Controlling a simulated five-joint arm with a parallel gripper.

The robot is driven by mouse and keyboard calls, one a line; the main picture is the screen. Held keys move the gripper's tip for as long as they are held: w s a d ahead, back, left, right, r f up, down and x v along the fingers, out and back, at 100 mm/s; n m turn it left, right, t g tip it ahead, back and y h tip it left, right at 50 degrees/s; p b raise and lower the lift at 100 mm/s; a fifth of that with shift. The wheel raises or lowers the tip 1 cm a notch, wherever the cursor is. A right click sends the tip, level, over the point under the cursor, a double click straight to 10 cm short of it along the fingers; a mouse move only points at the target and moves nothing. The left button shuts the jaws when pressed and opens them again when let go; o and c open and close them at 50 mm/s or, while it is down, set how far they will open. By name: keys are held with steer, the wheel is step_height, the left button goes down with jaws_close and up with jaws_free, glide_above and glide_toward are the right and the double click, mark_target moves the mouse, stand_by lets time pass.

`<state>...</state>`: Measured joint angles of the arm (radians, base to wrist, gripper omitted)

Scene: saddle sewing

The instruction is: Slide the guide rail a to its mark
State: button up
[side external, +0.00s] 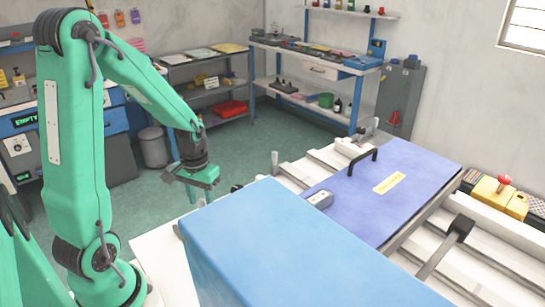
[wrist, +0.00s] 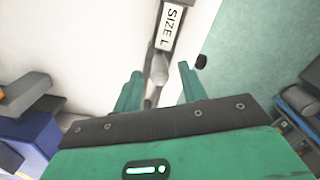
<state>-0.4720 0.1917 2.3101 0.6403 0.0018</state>
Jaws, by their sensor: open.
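My gripper (side external: 192,190) hangs at the near left end of the white work table in the side external view, fingers pointing down. In the wrist view my gripper (wrist: 160,72) is open, with a green finger on each side of a grey rounded knob (wrist: 161,64). The knob shows between the fingers and does not appear clamped. Behind it is a dark strip with a white "SIZE L" label (wrist: 171,27). I cannot tell which part is guide rail a. A grey bar with a dark block (side external: 460,228) lies at the right. No mark can be made out with certainty.
A large blue box (side external: 285,245) fills the foreground and hides part of the table. A purple panel (side external: 400,178) with a black handle (side external: 362,160) lies on the table. A yellow block with a red knob (side external: 503,190) stands at right. Green floor is open behind my gripper.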

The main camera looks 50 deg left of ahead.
steer(key=shift+r, duration=3.2)
steer(key=shift+r, duration=0.1)
